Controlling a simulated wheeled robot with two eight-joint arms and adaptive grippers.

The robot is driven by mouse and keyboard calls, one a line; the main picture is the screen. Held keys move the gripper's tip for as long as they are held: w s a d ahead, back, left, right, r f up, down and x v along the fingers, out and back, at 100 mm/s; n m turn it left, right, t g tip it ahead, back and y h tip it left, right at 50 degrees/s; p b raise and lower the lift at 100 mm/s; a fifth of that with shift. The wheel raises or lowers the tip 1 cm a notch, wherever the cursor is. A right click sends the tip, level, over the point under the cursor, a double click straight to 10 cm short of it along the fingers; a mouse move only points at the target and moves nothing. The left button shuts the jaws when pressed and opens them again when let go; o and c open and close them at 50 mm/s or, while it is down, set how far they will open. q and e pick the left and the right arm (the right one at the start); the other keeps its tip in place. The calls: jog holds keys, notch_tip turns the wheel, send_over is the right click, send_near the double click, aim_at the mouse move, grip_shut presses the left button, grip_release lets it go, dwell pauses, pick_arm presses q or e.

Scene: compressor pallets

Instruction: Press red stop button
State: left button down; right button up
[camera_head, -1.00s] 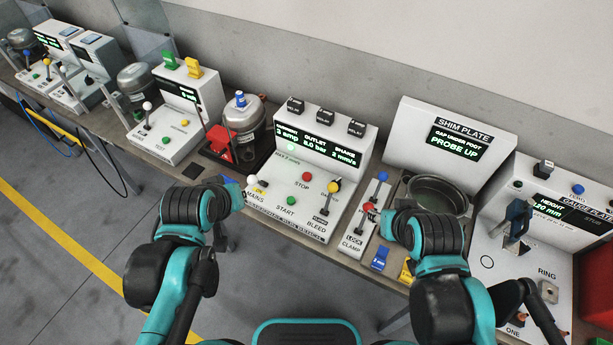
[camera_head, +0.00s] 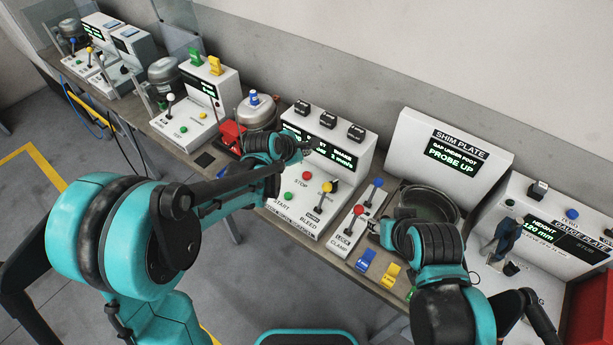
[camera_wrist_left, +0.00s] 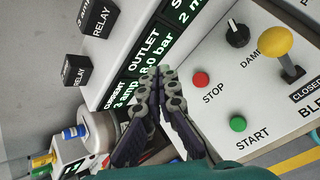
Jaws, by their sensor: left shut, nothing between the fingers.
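The red stop button (camera_head: 307,176) is on the sloped white face of the compressor test console, above the green start button (camera_head: 289,196). The stop button (camera_wrist_left: 201,79) also shows in the left wrist view, just right of my left gripper (camera_wrist_left: 163,76). Its fingers are shut and empty, apart from the button, with the tips in front of the display. In the head view my left gripper (camera_head: 303,150) reaches across the console and hides part of its display. My right gripper (camera_head: 376,232) is beside the lock clamp panel; its fingers are too hidden to judge.
A yellow-knobbed lever (camera_head: 334,187) and black damper knob (camera_wrist_left: 237,34) stand near the stop button. Red (camera_head: 358,210) and blue (camera_head: 376,183) knobbed levers rise to the right. A dark round pan (camera_head: 430,202) lies behind my right arm. Relay blocks (camera_head: 356,132) top the console.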

aim_at(306, 176)
pick_arm(q)
jog(key=shift+f, duration=0.1)
dwell(0.3)
notch_tip(306, 176, down, 9)
jog(key=b, duration=0.7)
dwell(1.2)
jog(key=shift+f+b, duration=0.3)
jog(key=shift+f+b, duration=0.45)
jog(key=shift+f, duration=0.05)
dwell(0.7)
jog(key=shift+r, duration=0.15)
jog(key=shift+r+p, duration=0.7)
jog(key=shift+r, duration=0.15)
jog(key=shift+w, duration=0.1)
